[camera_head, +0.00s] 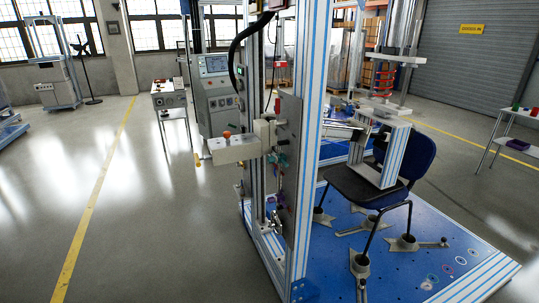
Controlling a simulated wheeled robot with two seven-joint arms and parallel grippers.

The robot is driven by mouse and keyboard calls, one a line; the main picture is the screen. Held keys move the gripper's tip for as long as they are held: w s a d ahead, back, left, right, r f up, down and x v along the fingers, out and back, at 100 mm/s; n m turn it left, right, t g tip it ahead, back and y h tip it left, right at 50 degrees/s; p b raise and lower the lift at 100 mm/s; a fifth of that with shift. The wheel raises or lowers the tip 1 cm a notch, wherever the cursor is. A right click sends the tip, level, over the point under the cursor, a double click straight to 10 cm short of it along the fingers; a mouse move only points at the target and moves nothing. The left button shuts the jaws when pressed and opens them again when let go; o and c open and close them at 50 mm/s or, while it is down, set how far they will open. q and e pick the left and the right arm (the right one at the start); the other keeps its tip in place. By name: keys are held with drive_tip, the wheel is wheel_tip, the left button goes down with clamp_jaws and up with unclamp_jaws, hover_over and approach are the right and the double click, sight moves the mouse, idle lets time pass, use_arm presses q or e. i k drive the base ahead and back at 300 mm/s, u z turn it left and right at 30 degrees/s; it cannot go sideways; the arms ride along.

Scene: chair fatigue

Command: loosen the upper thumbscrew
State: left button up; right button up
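The chair test rig's blue-and-silver upright frame (308,150) stands in the middle of the view. A dark vertical plate (291,120) is mounted on it. A beige box (236,149) with an orange-red knob (227,134) on top sticks out to the left of the frame. Small teal fittings (282,160) sit beside the plate, and a metallic fitting (276,222) sits lower down. The parts are too small to tell which one is the upper thumbscrew. Neither of my grippers is in view.
A dark blue chair (384,183) stands on the blue perforated base plate (445,259), its feet in grey holders. A control cabinet (216,97) stands behind the frame, and a small table (171,100) further left. A white table (520,120) is at right.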

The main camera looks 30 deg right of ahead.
sight(271, 159)
drive_tip(key=z, duration=0.6)
drive_tip(key=i, duration=0.8)
drive_tip(key=z, duration=1.05)
drive_tip(key=i, duration=0.2)
drive_tip(key=z, duration=0.15)
